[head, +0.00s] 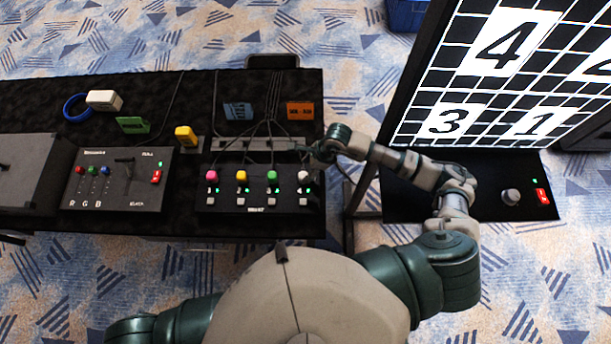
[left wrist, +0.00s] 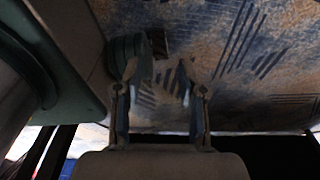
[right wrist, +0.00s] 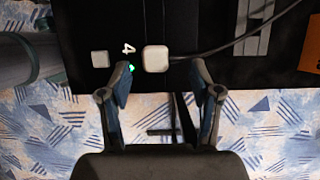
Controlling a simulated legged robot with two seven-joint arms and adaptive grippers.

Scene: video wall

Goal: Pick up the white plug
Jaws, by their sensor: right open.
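The white plug (head: 303,175) sits at the right end of a row of pink, yellow and green plugs on the black switch box (head: 230,203). My right gripper (head: 318,155) is just behind and above it. In the right wrist view the white plug (right wrist: 156,58) lies between and slightly beyond the open fingertips (right wrist: 160,72), with its cable running right. The fingers look clear of it. My left gripper (left wrist: 158,68) is open and empty over the patterned carpet in the left wrist view; the head view does not show it.
Grey cables run from the plugs to a strip behind them. The RGB control box (head: 118,180) and a yellow block (head: 185,136) stand left. A lit number screen (head: 500,75) rises at right, with a knob panel (head: 470,195) below. The table's right edge is close to the white plug.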

